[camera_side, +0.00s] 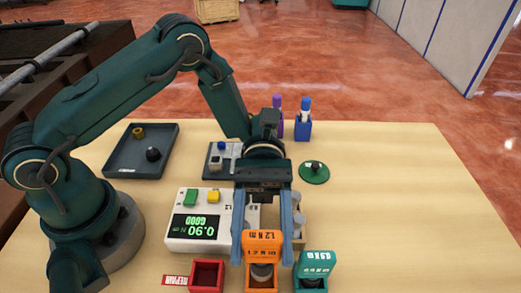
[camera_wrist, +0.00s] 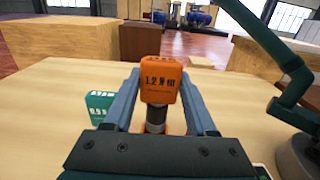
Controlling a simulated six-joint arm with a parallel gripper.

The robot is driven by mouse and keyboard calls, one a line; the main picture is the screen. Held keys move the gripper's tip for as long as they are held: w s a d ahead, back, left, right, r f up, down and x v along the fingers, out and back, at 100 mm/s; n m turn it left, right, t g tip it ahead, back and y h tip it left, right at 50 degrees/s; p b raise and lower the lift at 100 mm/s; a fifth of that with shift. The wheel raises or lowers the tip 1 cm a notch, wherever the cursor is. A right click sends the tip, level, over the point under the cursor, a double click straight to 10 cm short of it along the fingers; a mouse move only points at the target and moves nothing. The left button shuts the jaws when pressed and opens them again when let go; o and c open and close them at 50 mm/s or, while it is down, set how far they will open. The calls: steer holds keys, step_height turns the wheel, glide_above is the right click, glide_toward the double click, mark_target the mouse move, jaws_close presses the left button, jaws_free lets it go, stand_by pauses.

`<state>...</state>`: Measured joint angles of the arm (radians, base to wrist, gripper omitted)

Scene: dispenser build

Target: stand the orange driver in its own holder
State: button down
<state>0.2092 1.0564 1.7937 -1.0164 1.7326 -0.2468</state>
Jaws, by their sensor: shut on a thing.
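The orange driver (camera_side: 263,241), marked 1.2, is between the fingers of my gripper (camera_side: 265,254), which is shut on it. In the wrist view, the driver (camera_wrist: 160,84) is upright between the fingertips (camera_wrist: 165,88), with its dark shaft below. The orange holder (camera_side: 262,290) is directly below the driver in the side view. The driver's dark lower part shows at the holder's opening; I cannot tell how deep it sits. A little orange shows behind the shaft in the wrist view.
A teal driver (camera_side: 316,261) stands in a teal holder on the right, close to my gripper. A red box (camera_side: 207,276) is on the left. A white meter (camera_side: 193,243) reading 0.90 GOOD stands behind. A dark tray (camera_side: 120,169) is at the back left.

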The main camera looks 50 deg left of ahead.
steer(key=shift+f, duration=0.45)
steer(key=shift+f, duration=0.6)
steer(key=shift+c, duration=1)
jaws_free()
steer(key=shift+r, duration=0.15)
